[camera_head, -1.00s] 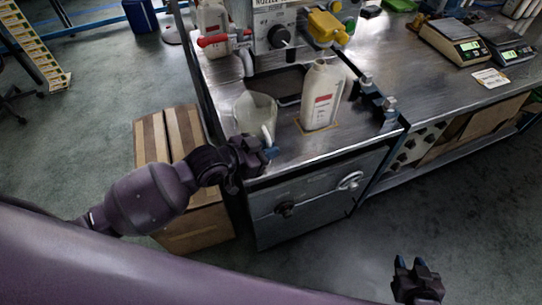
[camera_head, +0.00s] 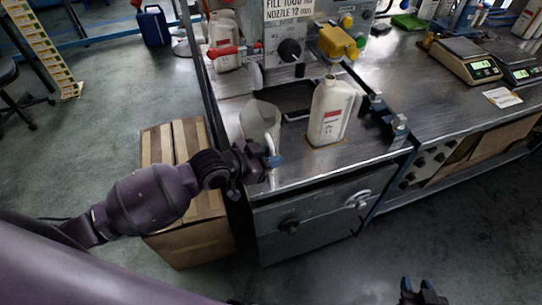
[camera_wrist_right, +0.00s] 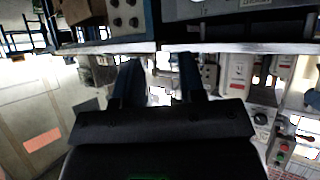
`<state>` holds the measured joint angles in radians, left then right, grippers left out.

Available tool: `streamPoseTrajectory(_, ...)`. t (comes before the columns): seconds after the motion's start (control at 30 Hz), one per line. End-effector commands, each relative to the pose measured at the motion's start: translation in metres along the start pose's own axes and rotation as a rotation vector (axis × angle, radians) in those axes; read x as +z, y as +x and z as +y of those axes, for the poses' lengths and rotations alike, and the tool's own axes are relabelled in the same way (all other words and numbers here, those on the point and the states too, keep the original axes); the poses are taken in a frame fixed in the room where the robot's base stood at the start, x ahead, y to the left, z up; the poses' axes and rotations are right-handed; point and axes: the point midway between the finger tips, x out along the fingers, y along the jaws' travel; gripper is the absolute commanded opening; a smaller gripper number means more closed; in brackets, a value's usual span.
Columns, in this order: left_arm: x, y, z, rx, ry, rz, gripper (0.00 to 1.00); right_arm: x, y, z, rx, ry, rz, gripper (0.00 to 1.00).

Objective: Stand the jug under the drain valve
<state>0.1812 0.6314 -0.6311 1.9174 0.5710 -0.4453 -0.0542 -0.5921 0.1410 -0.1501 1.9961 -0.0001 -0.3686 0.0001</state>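The jug (camera_head: 261,120), clear and open-topped with a pale handle, is at the left front of the steel bench. A red-handled valve with a pale downward spout (camera_head: 257,76), seemingly the drain valve, is behind it; the jug is in front of the spout. My left gripper (camera_head: 271,161) is at the lower end of the jug's handle; whether its fingers are closed on it is not clear. My right gripper (camera_head: 422,292) is low in front of the bench, away from the jug. In the right wrist view its fingers (camera_wrist_right: 158,80) are apart with nothing between them.
A white bottle (camera_head: 330,112) stands right of the jug, with a dark recessed tray (camera_head: 295,101) behind. A yellow nozzle body (camera_head: 338,43) hangs above. Another bottle (camera_head: 223,38) stands behind the red handle. Scales (camera_head: 466,60) are at right. A cardboard box (camera_head: 184,148) is left of the bench.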

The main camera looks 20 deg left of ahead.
Motion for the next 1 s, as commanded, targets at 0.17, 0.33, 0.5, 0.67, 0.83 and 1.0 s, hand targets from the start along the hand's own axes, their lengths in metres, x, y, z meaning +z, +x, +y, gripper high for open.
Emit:
streamPoseTrajectory(0.17, 0.0, 0.0, 0.0, 0.0, 0.0, 0.0, 0.43, 0.007, -0.002, 0.0, 0.001, 0.001, -0.014, 0.37)
streamPoseTrajectory(0.33, 0.0, 0.0, 0.0, 0.0, -0.001, -0.001, 0.43, 0.014, -0.004, 0.001, 0.003, 0.002, -0.028, 0.37)
streamPoseTrajectory(0.5, 0.001, -0.006, 0.0, 0.0, 0.0, -0.001, 0.43, 0.014, -0.005, 0.001, 0.003, 0.002, -0.029, 0.37)
streamPoseTrajectory(0.67, 0.0, -0.029, 0.0, 0.001, 0.001, -0.002, 0.43, 0.009, -0.005, 0.001, 0.003, 0.001, -0.022, 0.37)
streamPoseTrajectory(0.83, 0.001, -0.061, 0.0, 0.0, 0.0, -0.002, 0.43, 0.001, -0.004, 0.001, 0.002, -0.001, -0.008, 0.37)
streamPoseTrajectory(1.0, 0.001, -0.088, 0.0, 0.0, 0.002, -0.002, 0.43, -0.006, -0.003, 0.001, 0.0, -0.002, 0.004, 0.37)
